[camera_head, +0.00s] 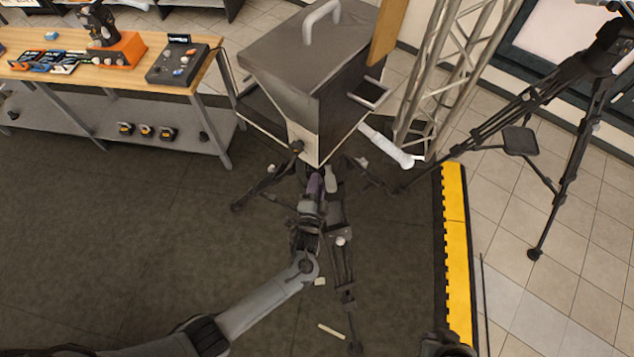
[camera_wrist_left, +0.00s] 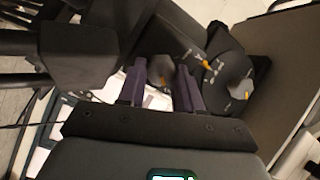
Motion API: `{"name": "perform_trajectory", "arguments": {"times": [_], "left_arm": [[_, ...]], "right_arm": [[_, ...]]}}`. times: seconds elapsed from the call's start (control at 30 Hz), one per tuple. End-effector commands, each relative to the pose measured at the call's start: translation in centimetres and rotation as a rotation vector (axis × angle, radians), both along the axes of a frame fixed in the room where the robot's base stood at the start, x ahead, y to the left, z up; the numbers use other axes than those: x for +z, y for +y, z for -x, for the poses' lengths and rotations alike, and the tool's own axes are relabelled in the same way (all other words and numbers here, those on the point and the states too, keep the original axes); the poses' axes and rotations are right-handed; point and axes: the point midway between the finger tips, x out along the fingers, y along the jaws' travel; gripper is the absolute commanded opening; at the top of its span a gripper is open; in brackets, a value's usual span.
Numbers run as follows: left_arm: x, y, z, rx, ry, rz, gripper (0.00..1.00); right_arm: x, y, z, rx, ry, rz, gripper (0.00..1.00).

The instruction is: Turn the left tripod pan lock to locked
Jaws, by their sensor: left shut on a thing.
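The left tripod (camera_head: 340,262) stands on the dark floor under a large hooded box. My left gripper (camera_head: 316,184) reaches up to its head, below the box. In the left wrist view, the purple fingers (camera_wrist_left: 164,86) are shut on a grey knob (camera_wrist_left: 159,69), which I take as the pan lock. An orange pointer shows beside the right finger, near small marks I cannot read. A second grey knob (camera_wrist_left: 240,89) with a yellow pointer sits on a round black dial to the right, untouched. In the head view the knobs are hidden. My right gripper's fingers do not show.
The hooded box (camera_head: 310,60) with a grey handle stands directly above my left gripper. A lattice truss (camera_head: 445,75) and a second tripod (camera_head: 572,105) are to the right. A yellow floor edge (camera_head: 456,240) runs between. A wooden workbench (camera_head: 120,80) is at upper left; the left floor is clear.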

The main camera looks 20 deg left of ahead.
Motion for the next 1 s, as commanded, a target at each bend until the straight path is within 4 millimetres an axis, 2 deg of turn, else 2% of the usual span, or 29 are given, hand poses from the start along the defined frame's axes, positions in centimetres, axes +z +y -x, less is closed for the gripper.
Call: {"name": "perform_trajectory", "arguments": {"times": [0.3,0.8,0.83,0.97,1.0], "left_arm": [[0.11,-0.04,-0.05,0.000,0.018,-0.103,0.04],[0.05,-0.04,-0.04,0.000,0.021,-0.118,0.04],[0.05,-0.04,-0.04,0.000,0.021,-0.118,0.39],[0.03,-0.04,-0.03,0.000,0.021,-0.118,0.59],[0.03,-0.03,-0.03,0.000,0.021,-0.118,0.60]], "right_arm": [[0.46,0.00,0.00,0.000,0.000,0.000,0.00],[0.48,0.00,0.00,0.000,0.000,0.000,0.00],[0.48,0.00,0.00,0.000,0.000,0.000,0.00],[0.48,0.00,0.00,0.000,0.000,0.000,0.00],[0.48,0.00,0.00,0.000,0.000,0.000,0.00]]}}
